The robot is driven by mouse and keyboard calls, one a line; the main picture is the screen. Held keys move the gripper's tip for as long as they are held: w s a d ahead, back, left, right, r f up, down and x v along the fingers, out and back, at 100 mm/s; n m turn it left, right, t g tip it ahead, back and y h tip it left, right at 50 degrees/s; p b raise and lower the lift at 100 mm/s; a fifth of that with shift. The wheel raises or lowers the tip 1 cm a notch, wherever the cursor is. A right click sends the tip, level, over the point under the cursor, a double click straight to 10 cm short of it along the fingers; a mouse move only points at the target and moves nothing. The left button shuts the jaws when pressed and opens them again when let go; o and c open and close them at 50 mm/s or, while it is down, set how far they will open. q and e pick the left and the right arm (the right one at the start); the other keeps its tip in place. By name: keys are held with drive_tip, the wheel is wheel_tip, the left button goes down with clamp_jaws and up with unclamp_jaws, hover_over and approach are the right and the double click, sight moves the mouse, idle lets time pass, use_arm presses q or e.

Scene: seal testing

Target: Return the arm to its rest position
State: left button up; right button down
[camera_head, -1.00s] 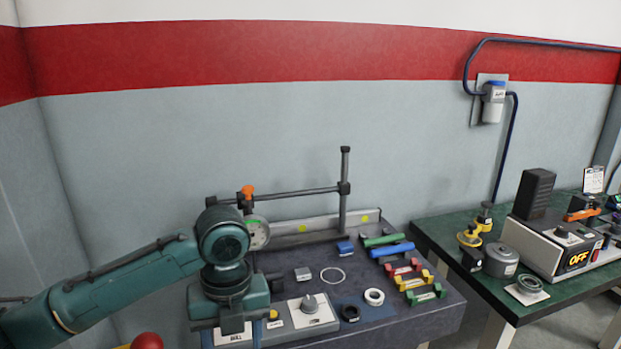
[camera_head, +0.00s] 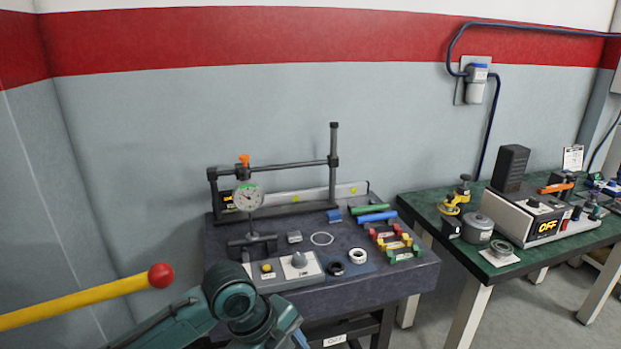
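My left arm (camera_head: 235,300), teal with dark joints, comes in low from the left and bends at the bottom edge, in front of the dark-topped bench (camera_head: 400,275). Its gripper is below the picture, so its fingers and anything in them are hidden. My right arm and gripper are not in view. On the bench, a dial gauge (camera_head: 248,196) hangs from a black stand (camera_head: 334,180). A grey control box (camera_head: 290,272) with a knob and a yellow button sits at the front edge.
A yellow bar (camera_head: 75,302) with a red ball end (camera_head: 161,275) juts in at left, close to my arm. Rings, a blue bar (camera_head: 377,217) and coloured clips lie on the bench. At right, a green-topped table (camera_head: 480,262) holds a device (camera_head: 530,228) reading OFF.

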use_arm(q)
drive_tip(key=s+d+f+n+t+h, duration=0.1)
drive_tip(key=s+f+n+t+h, duration=0.3)
drive_tip(key=f+n, duration=0.75)
drive_tip(key=s+a+f+n+t+y, duration=0.4)
drive_tip(key=s+a+f+n+y, duration=0.1)
drive_tip(key=s+a+n, duration=0.5)
drive_tip(key=shift+s+a+f+n+t, duration=0.15)
drive_tip(key=shift+a+f+n+t, duration=0.35)
drive_tip(key=shift+a+n, duration=0.7)
drive_tip(key=shift+f, duration=0.1)
